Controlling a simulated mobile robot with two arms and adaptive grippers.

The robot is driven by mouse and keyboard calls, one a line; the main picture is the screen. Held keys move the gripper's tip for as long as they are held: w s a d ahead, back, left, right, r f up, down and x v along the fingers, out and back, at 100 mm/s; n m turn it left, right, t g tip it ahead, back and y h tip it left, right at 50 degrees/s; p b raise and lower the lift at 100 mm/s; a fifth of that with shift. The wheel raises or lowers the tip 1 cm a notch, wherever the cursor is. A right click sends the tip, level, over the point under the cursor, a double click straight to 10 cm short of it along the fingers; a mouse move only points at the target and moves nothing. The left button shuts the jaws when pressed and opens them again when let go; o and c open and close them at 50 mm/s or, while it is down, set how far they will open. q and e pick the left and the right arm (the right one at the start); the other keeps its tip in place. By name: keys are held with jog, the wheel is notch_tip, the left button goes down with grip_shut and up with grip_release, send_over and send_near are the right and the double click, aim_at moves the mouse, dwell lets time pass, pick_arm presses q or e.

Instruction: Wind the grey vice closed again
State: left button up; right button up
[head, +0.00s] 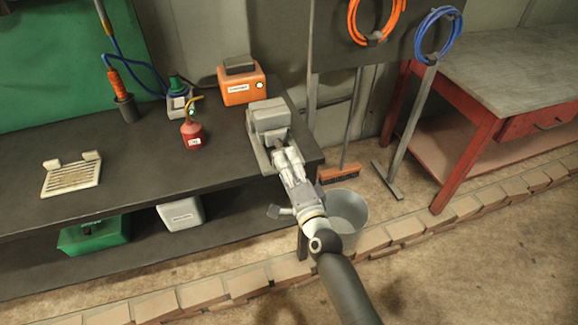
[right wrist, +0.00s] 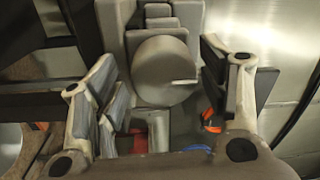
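The grey vice (head: 268,118) is fixed at the right end of the dark workbench. My right gripper (head: 287,158) reaches it from the front. In the right wrist view, the vice's round front end (right wrist: 165,70) lies between the two spread fingers of my right gripper (right wrist: 163,85). The fingers are open, with visible gaps to the round end on both sides. A short pale bar (right wrist: 184,82) shows at the round end's right. The jaw gap cannot be made out. My left gripper is not in view.
The workbench (head: 120,190) holds a red oil can (head: 193,135), an orange box (head: 241,85) and a slotted plate (head: 72,176). A metal bucket (head: 346,212) and a broom (head: 340,173) stand right of the bench. A red-legged table (head: 470,150) is further right.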

jog(key=shift+r, duration=0.1)
jog(key=v, duration=1.2)
dwell(0.4)
jog(key=s+d+f+n+g+h, duration=0.1)
jog(key=s+d+f+n+g, duration=0.2)
jog(key=f, duration=0.8)
jog(key=s+d+f+n+g+h, duration=0.15)
jog(key=s+f, duration=0.35)
jog(key=f, duration=0.6)
jog(key=s+d+f+n+g, duration=0.2)
jog(key=s+f+n+g, duration=0.15)
jog(key=f, duration=0.85)
jog(key=s+d+f+n+g+h, duration=0.1)
jog(key=s+d+f+n+g, duration=0.1)
jog(key=s+f, duration=0.4)
jog(key=s+d+f+n+g+h, duration=0.1)
jog(key=s+d+f, duration=0.5)
jog(key=s, duration=0.7)
jog(key=s+d+f+n+g+h, duration=0.1)
jog(key=s+d+f+n+g, duration=0.2)
jog(key=s, duration=0.7)
notch_tip(320, 180, down, 3)
jog(key=d+g, duration=0.1)
jog(key=g, duration=0.1)
jog(key=shift+s+d+g, duration=0.3)
jog(key=shift+s+d, duration=0.05)
jog(key=shift+r+h, duration=0.1)
jog(key=shift+h, duration=0.15)
